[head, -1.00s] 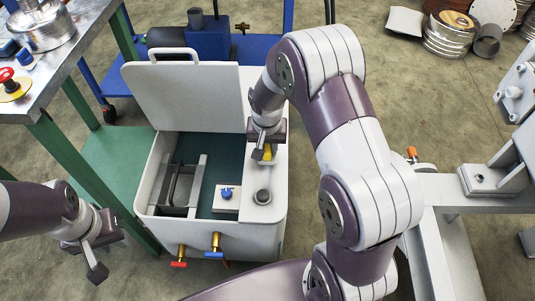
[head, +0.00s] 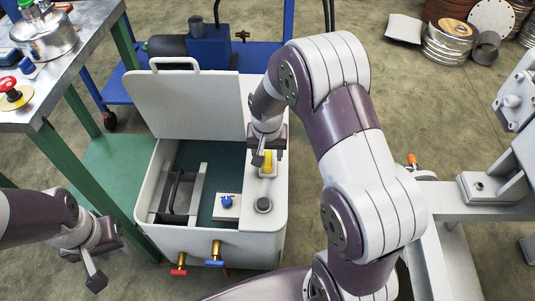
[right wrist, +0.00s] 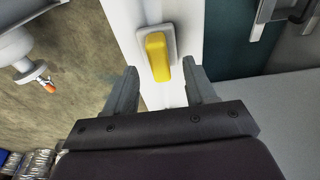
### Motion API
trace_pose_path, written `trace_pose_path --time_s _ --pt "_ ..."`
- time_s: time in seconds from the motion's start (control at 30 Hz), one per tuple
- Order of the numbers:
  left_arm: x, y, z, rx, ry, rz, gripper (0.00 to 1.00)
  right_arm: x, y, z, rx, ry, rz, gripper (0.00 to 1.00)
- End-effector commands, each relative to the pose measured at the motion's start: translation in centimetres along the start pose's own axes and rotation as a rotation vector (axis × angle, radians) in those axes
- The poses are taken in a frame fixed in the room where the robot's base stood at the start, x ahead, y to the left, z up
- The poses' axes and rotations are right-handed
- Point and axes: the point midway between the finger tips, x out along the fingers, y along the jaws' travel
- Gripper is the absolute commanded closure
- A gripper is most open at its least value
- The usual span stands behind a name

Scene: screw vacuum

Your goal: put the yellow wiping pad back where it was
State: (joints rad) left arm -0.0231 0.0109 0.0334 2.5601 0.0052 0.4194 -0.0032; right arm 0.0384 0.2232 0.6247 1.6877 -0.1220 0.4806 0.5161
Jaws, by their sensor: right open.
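The yellow wiping pad (head: 267,163) lies on the white right-hand ledge of the open wash box (head: 180,240), behind a round dark-topped fitting (head: 263,205). In the right wrist view the pad (right wrist: 157,52) shows a yellow grip on a pale grey base, lying on the white ledge. My right gripper (right wrist: 160,88) is open and empty, its fingers on either side of the grip's near end but apart from it. In the head view my right gripper (head: 262,152) is just behind the pad and partly hidden. My left gripper (head: 97,272) hangs left of the box; its jaws are unclear.
The box's lid (head: 190,103) stands raised at the back. Inside are a grey tray (head: 180,190) and a blue-knobbed block (head: 226,205). Red and blue valves (head: 215,255) stick out in front. A metal table (head: 80,50) is at the left; a grey frame (head: 450,200) is at the right.

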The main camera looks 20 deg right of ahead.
Motion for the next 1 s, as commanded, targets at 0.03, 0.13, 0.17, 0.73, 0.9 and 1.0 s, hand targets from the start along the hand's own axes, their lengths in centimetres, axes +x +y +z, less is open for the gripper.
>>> trace_pose_path --time_s 0.03,0.13,0.17,0.73,0.9,1.0 --pt "-1.5 0.0 -0.2 0.000 0.001 0.000 0.70 -2.3 -0.1 -0.2 0.000 0.003 -0.002 0.45" --pt "-2.7 0.0 -0.3 0.000 0.001 0.000 0.70 -4.9 -0.1 -0.2 0.000 0.003 -0.002 0.45" --pt "-3.0 0.0 -0.4 0.000 0.001 0.000 0.70 -5.6 -0.1 -0.1 0.000 0.003 -0.002 0.45" --pt "-3.9 0.0 -0.5 0.000 0.000 0.000 0.70 -12.7 3.0 11.7 -0.420 -0.017 -0.059 0.45" --pt "-3.9 0.0 -0.5 0.000 0.000 0.000 0.70 -12.8 3.6 13.3 -0.472 -0.021 -0.064 0.45" --pt "-3.9 0.0 -0.5 0.000 0.000 0.000 0.70 -12.8 3.6 13.2 -0.470 -0.021 -0.064 0.45"
